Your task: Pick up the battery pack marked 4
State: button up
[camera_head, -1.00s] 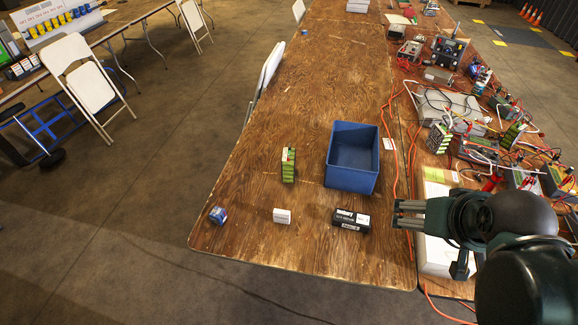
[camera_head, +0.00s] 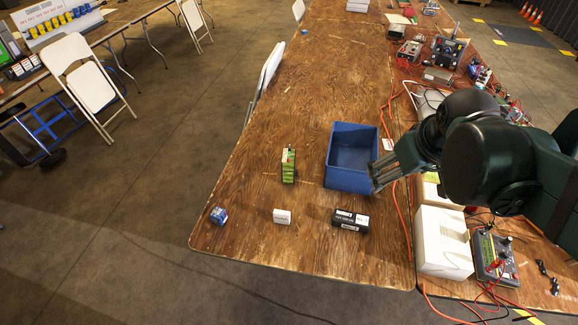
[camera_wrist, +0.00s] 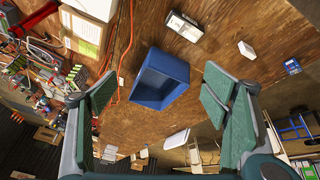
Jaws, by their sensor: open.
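Several packs stand on the wooden table: a green pack (camera_head: 288,165), a blue pack (camera_head: 218,216), a white pack (camera_head: 282,217) and a black pack with a white label (camera_head: 351,220). No number 4 is readable on any of them. The black pack (camera_wrist: 184,25), white pack (camera_wrist: 246,50) and blue pack (camera_wrist: 292,67) also show in the wrist view; the green pack is not visible there. My gripper (camera_head: 374,178) is open and empty, by the right side of the blue bin. Its spread fingers (camera_wrist: 158,93) frame the bin in the wrist view.
The open blue bin (camera_head: 351,183) stands right of the green pack and looks empty. Orange cables (camera_head: 397,210) run along the table's right side. A white box (camera_head: 443,245) and a meter (camera_head: 494,256) stand at right. The table's left and middle are mostly clear.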

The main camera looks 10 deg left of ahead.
jog(key=w+a+n+g, duration=0.1)
jog(key=w+a+n, duration=0.3)
jog(key=w+a, duration=0.4)
jog(key=n+g+p, duration=0.3)
jog(key=n, duration=0.5)
send_near(289, 153)
jog(key=s+d, duration=0.2)
jog(key=d, duration=0.5)
jog(key=a+f, duration=0.2)
jog(key=w+a+f+n+g, duration=0.1)
jog(key=a+f, duration=0.1)
jog(key=f, duration=0.1)
jog(key=w+a+f+n, duration=0.1)
jog(key=a+f, duration=0.1)
jog(key=f, duration=0.1)
jog(key=shift+a+h, duration=0.3)
jog(key=shift+a, duration=0.1)
jog(key=shift+a+f+n+p, duration=0.3)
jog(key=shift+f, duration=0.1)
jog(key=shift+f, duration=1.3)
jog(key=shift+f, duration=0.1)
